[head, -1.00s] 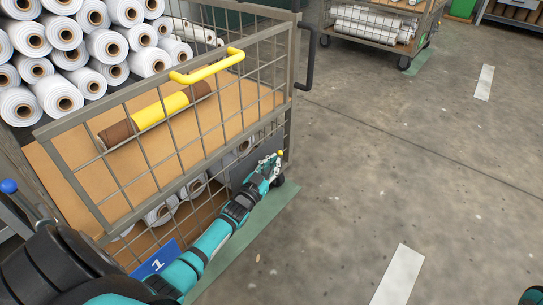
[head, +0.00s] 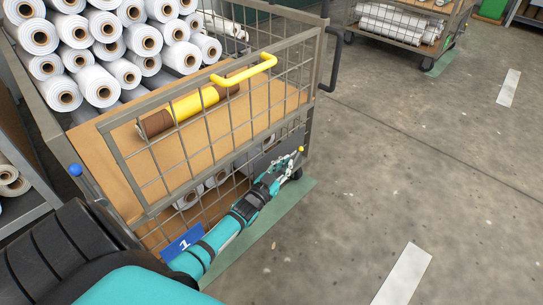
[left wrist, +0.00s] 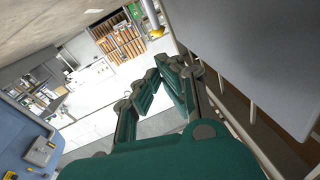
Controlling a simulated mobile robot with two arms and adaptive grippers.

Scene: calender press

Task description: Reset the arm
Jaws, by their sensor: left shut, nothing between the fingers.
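My left arm reaches along the front of a wire cage cart in the head view. My left gripper (head: 290,160) is beside the cart's lower right corner, shut and empty. In the left wrist view the left gripper's fingers (left wrist: 160,75) are close together with nothing between them. A grey panel (left wrist: 240,60) stands close on the right of that view. My right gripper is not in view.
The cage cart (head: 142,205) has a yellow handle (head: 245,69) and a yellow-and-brown roll (head: 190,107) on its board. White rolls (head: 100,85) are stacked behind it. Another cart (head: 397,48) stands at the back. Grey floor (head: 400,150) on the right is clear.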

